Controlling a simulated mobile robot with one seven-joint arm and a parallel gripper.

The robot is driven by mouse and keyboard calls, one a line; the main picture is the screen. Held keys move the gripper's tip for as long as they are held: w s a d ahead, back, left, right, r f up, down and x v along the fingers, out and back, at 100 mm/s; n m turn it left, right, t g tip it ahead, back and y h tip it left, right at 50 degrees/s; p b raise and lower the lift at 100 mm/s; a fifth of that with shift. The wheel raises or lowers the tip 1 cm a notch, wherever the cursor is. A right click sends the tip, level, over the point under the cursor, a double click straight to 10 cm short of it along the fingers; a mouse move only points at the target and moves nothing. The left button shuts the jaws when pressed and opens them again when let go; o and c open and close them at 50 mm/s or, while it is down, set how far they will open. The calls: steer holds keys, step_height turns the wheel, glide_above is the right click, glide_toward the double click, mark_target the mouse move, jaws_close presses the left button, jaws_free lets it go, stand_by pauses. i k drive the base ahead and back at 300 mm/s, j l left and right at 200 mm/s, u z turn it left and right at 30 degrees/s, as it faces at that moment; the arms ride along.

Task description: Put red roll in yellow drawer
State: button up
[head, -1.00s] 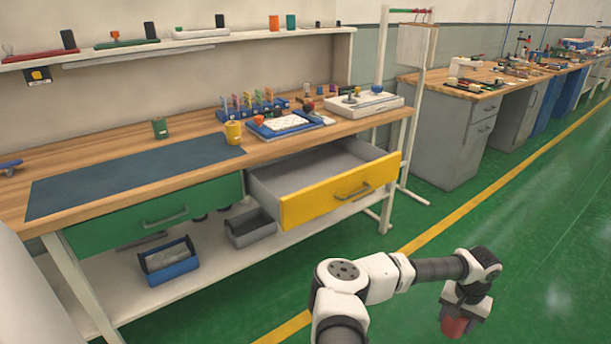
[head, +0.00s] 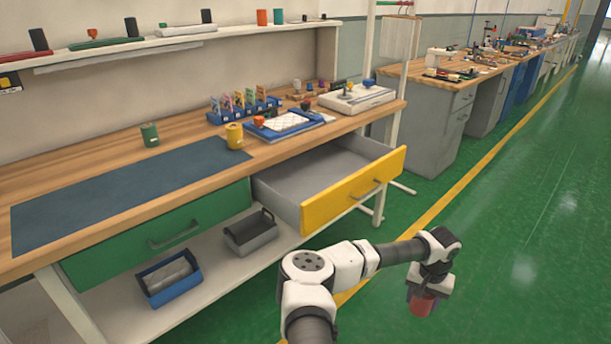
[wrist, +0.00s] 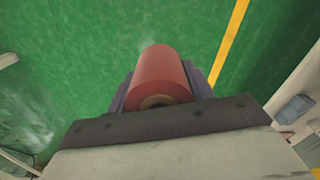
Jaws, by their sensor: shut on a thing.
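The red roll (head: 422,304) is held in my gripper (head: 426,292), out over the green floor to the right of the bench. In the wrist view the red roll (wrist: 161,75) sits between the two fingers of my gripper (wrist: 160,90), with its brown core end toward the camera. The yellow drawer (head: 352,193) is pulled open under the bench top. Its grey inside (head: 322,172) looks empty where visible. My gripper is to the right of the drawer front and apart from it.
The green drawer (head: 160,234) beside it is shut. A grey bin (head: 250,234) and a blue bin (head: 170,281) stand on the lower shelf. A yellow roll (head: 234,136) and a green roll (head: 150,135) stand on the bench top. The floor (head: 500,230) at right is clear.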

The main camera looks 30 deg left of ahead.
mark_target(328, 181)
steer(key=k+j, duration=0.1)
steer(key=j, duration=0.45)
steer(key=k+j, duration=0.1)
steer(key=j, duration=0.5)
steer(key=k+j, duration=0.1)
steer(key=j, duration=0.45)
